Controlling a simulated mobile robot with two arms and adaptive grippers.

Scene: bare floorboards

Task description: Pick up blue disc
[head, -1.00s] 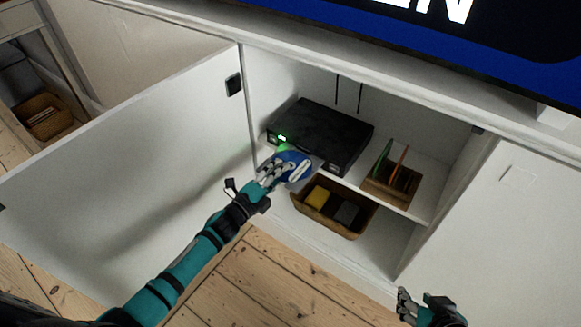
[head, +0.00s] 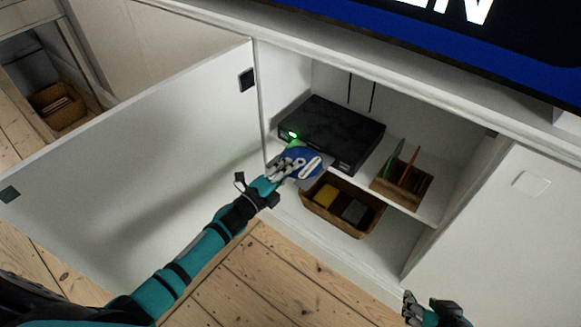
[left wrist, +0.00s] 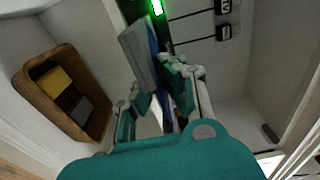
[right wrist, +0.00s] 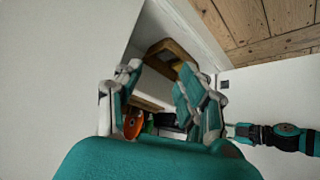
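The blue disc (head: 309,163) lies at the front of the black player (head: 330,127), on a grey tray that sticks out. In the left wrist view the disc (left wrist: 154,50) shows as a thin blue edge beside the grey tray (left wrist: 138,55). My left gripper (head: 282,167) is at the disc, with its fingers over the disc's near left part. A gap shows between its thumb and fingers, and I cannot tell whether they touch the disc. My right gripper (head: 420,309) is open and empty, low in front of the right cabinet door.
A green light (head: 293,135) glows on the player's front. A wooden holder (head: 402,187) with upright green and orange discs stands to its right. A brown basket (head: 320,215) sits on the shelf below. The open left door (head: 130,165) stands beside my left arm.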

